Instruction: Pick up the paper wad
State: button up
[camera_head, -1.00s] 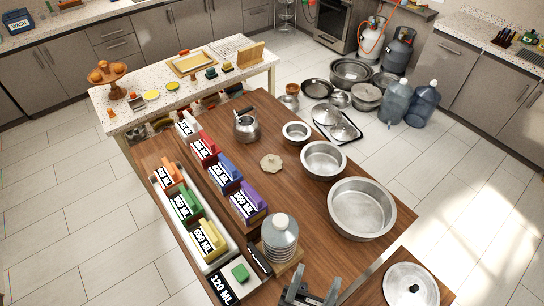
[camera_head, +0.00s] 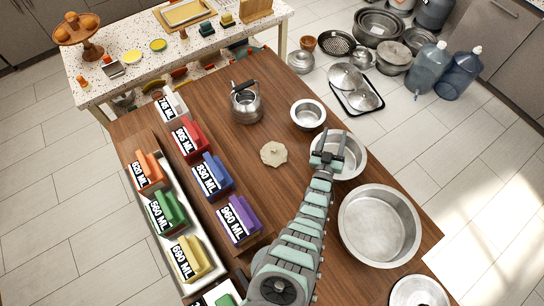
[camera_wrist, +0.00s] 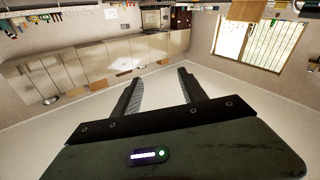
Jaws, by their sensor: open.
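My arm reaches up across the table from the bottom of the head view. My gripper (camera_head: 328,160) is above the middle metal pot, to the right of the paper wad and apart from it. Its two fingers are spread with nothing between them. In the wrist view my gripper (camera_wrist: 158,82) also shows open and empty, facing the room's cabinets and window; the paper wad is not in that view.
A kettle (camera_head: 246,102) stands behind the wad. Metal pots stand to the right: a small one (camera_head: 308,114), a middle one (camera_head: 350,165) and a large one (camera_head: 380,226). Labelled blocks, including a purple one (camera_head: 239,220), line the left. Bare wood (camera_head: 285,195) surrounds the wad.

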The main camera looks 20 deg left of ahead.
jog(key=s+a+f+g+y+b, duration=0.2)
jog(key=a+f+g, duration=0.2)
jog(key=a+f, duration=0.5)
jog(key=n+g+y+b, duration=0.1)
jog(key=g+b, duration=0.1)
jog(key=g, duration=0.2)
send_near(274, 149)
jog(key=b+x, duration=0.2)
jog(key=x, duration=0.1)
jog(key=shift+w+d, duration=0.1)
jog(key=shift+d, duration=0.05)
jog(key=shift+w, duration=0.25)
jog(key=shift+w+a+f, duration=0.35)
jog(key=shift+w+a, duration=0.1)
jog(key=shift+w, duration=0.3)
jog(key=shift+w+a+f, duration=0.1)
jog(key=shift+w+f, duration=0.05)
jog(key=shift+f, duration=0.15)
jog(key=shift+w+a, duration=0.1)
jog(key=shift+w, duration=0.1)
jog(key=shift+w+a+f+b, duration=0.35)
jog(key=shift+w+f+b, duration=0.15)
jog(key=shift+f+b, duration=0.15)
jog(key=shift+b+x, duration=0.85)
jog(key=shift+b, duration=0.1)
jog(key=shift+w+a+f+b, duration=0.1)
jog(key=shift+w+a+b, duration=0.05)
jog(key=shift+w+b, duration=0.3)
